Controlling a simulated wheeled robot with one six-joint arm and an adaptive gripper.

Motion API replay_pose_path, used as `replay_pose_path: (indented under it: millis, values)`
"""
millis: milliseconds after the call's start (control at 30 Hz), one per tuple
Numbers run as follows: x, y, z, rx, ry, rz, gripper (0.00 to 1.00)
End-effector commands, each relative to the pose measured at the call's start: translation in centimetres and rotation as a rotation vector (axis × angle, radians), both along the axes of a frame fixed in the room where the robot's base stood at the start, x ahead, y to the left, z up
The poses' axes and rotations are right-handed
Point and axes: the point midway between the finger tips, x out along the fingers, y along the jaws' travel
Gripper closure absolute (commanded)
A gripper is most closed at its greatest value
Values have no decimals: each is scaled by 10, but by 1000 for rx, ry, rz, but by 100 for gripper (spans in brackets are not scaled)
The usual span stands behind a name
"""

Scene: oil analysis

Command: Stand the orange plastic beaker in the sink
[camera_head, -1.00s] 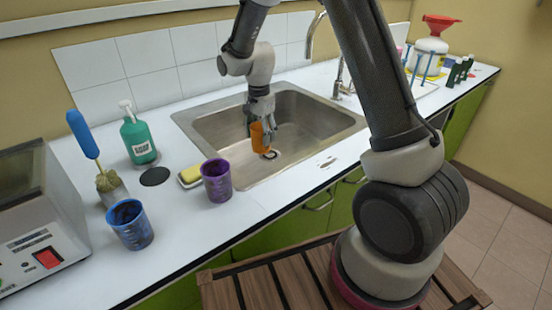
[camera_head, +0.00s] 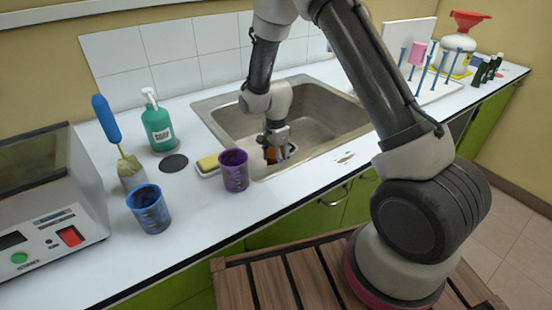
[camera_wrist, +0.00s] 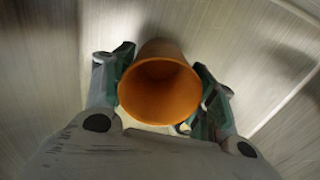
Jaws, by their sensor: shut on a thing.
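The orange plastic beaker (camera_head: 271,155) is down inside the steel sink (camera_head: 226,115), near its front edge, and is mostly hidden behind my gripper in the head view. My gripper (camera_head: 275,150) points down into the basin and is shut on the beaker. In the wrist view, the beaker (camera_wrist: 160,92) sits between my two fingers (camera_wrist: 162,95) with its open mouth facing the camera, and it looks empty. Brushed steel surrounds it. I cannot tell whether its base touches the sink floor.
A purple beaker (camera_head: 234,172) and a yellow sponge (camera_head: 208,162) stand on the counter at the sink's near left. A blue beaker (camera_head: 149,210), a green soap bottle (camera_head: 158,125) and a blue-handled brush (camera_head: 106,118) are farther left. A pegged drying rack (camera_head: 428,75) stands right of the sink.

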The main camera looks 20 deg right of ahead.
Motion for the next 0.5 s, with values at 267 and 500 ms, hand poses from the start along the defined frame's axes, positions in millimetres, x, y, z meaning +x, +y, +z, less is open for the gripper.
replay_pose_path:
  millis: [267, 500]
  values:
    - [0, 0, -3, 0, 0, 0, 40]
    - [0, 0, -2, 0, 0, 0, 22]
